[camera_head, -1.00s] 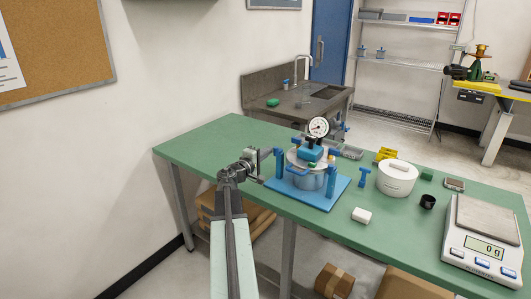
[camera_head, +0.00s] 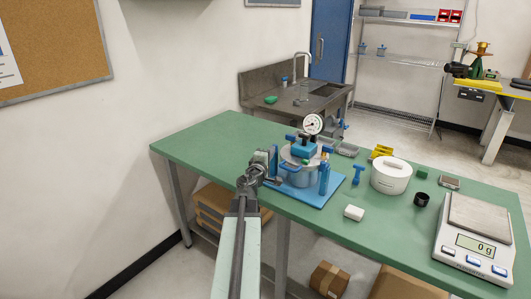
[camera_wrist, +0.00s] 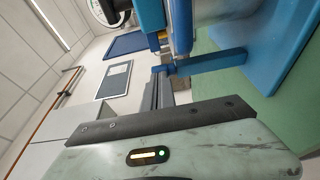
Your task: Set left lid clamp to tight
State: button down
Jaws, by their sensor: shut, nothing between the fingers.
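The pot (camera_head: 301,176) stands on a blue base plate (camera_head: 322,193) on the green table, with a round gauge (camera_head: 313,124) above its lid. The left lid clamp (camera_head: 273,160) is a blue upright at the pot's left; it fills the top middle of the wrist view (camera_wrist: 181,25). A blue lever (camera_wrist: 212,62) sticks out sideways near its foot. My gripper (camera_head: 269,178) is shut and empty, just left of the clamp. In the wrist view its dark fingertips (camera_wrist: 163,76) are close to the lever's end; I cannot tell whether they touch. A second blue upright (camera_head: 324,178) stands at the right.
A white round container (camera_head: 391,175), a blue T-shaped part (camera_head: 358,174), a white block (camera_head: 354,213), a black cup (camera_head: 422,199) and a scale (camera_head: 475,242) stand to the right. The table's left end (camera_head: 207,148) is clear.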

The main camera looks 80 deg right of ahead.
aim_at(284, 157)
jog(key=shift+s+d, duration=0.35)
jog(key=shift+s, duration=0.45)
jog(key=shift+s+d, duration=0.3)
jog(key=shift+s, duration=0.5)
jog(key=shift+s+d, duration=0.35)
jog(key=shift+s, duration=0.45)
